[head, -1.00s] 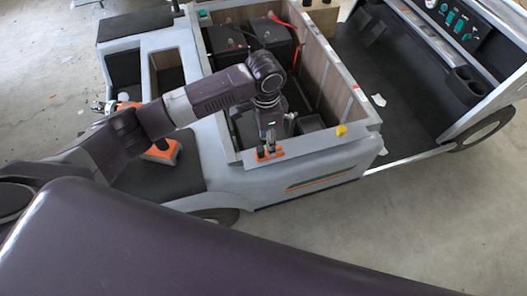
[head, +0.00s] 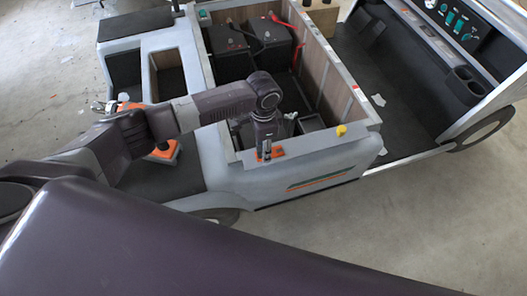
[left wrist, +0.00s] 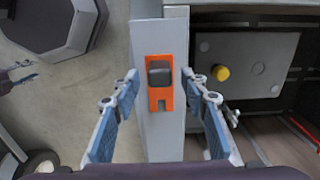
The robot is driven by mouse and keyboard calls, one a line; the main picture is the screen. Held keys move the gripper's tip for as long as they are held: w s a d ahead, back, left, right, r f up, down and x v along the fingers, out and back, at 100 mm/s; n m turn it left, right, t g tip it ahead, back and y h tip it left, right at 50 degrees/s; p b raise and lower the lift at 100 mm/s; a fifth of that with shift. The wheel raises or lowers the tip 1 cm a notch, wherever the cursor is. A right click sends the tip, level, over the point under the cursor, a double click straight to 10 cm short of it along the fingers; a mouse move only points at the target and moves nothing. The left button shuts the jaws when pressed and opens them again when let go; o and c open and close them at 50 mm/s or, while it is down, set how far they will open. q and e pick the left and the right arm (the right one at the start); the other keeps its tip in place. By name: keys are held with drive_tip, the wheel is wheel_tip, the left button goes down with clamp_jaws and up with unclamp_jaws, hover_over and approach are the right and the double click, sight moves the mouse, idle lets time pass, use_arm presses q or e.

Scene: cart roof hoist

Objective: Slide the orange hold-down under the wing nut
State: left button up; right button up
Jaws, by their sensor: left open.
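The orange hold-down (head: 279,153) lies flat on the grey front rim of the open compartment. In the left wrist view the hold-down (left wrist: 160,106) is an orange plate with a raised dark block on it and a notch at its lower end. My left gripper (head: 264,153) is above it, pointing down. In the left wrist view the open fingers of my left gripper (left wrist: 160,84) stand either side of the plate with gaps; contact is not visible. A yellow knob (head: 341,130) sits at the compartment's front right corner; I cannot tell whether it is the wing nut. My right gripper is not seen.
The compartment behind the rim (head: 235,161) holds black boxes (head: 229,63) with red leads. A yellow round knob on a grey panel (left wrist: 262,55) shows right of the fingers in the wrist view. Open floor (head: 330,225) lies in front of the cart.

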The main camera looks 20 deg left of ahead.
use_arm(q)
drive_tip(key=shift+c, duration=0.6)
clamp_jaws()
drive_tip(key=shift+r, duration=0.15)
wheel_tip(320, 180, up, 20)
